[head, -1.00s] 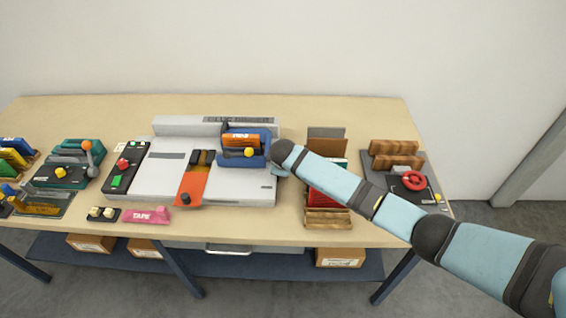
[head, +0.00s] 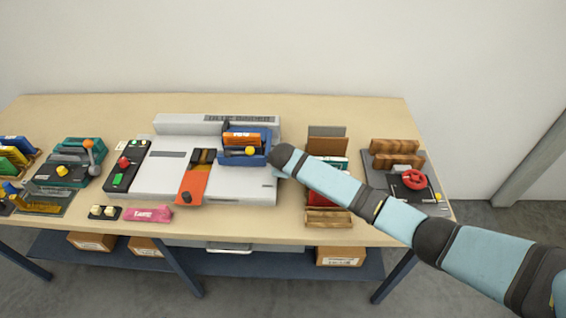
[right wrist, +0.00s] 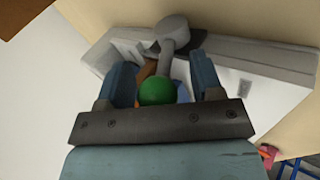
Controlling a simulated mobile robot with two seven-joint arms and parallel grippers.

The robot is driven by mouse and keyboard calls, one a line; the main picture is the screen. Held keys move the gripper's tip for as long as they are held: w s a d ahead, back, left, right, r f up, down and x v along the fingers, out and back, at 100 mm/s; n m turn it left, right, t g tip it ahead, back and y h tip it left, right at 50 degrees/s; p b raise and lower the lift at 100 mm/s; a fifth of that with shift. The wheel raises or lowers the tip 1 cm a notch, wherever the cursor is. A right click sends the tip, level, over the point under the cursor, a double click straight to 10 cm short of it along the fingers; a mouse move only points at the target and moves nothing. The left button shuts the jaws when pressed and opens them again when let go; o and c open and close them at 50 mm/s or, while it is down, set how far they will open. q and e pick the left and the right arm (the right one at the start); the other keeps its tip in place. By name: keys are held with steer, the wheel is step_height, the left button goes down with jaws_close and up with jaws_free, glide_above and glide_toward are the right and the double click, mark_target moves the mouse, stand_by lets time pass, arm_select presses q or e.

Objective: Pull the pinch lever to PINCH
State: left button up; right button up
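A grey-white binding machine (head: 240,190) sits on the workbench. A green ball knob (right wrist: 158,90) shows in the right wrist view, in front of a grey lever arm (right wrist: 172,38) on the machine's grey body (right wrist: 250,80). I cannot tell which setting the lever is at. My right gripper (right wrist: 162,85) is open, with one finger on each side of the green knob. No contact with the knob is clear. In the head view my right gripper is at the machine's right end, mostly hidden by my wrist, and the green knob is hidden. My left gripper is not in view.
An orange lever plate (head: 192,187) is at the machine's front. A card rack (head: 328,217) stands right of the machine, under my arm. A red-wheeled device (head: 414,178) is farther right.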

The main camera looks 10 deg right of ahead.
steer(key=v, duration=1.3)
steer(key=shift+s+r+b, duration=0.25)
steer(key=shift+r+b, duration=0.05)
steer(key=s+a+f+m+y, duration=0.2)
steer(key=s+f+m+y, duration=0.25)
steer(key=s+f, duration=0.85)
steer(key=s+d+f+m+t, duration=0.1)
steer(key=s+d+m, duration=0.1)
steer(key=s, duration=0.7)
steer(key=s+d+f+m+t, duration=0.1)
steer(key=s+d+m+t, duration=0.1)
steer(key=s+d, duration=0.3)
steer(key=s+m, duration=0.1)
steer(key=s, duration=0.3)
steer(key=shift+d+f+t+p, duration=0.2)
steer(key=shift+f+t+p, duration=0.1)
steer(key=shift+f+p, duration=0.1)
steer(key=shift+s, duration=0.1)
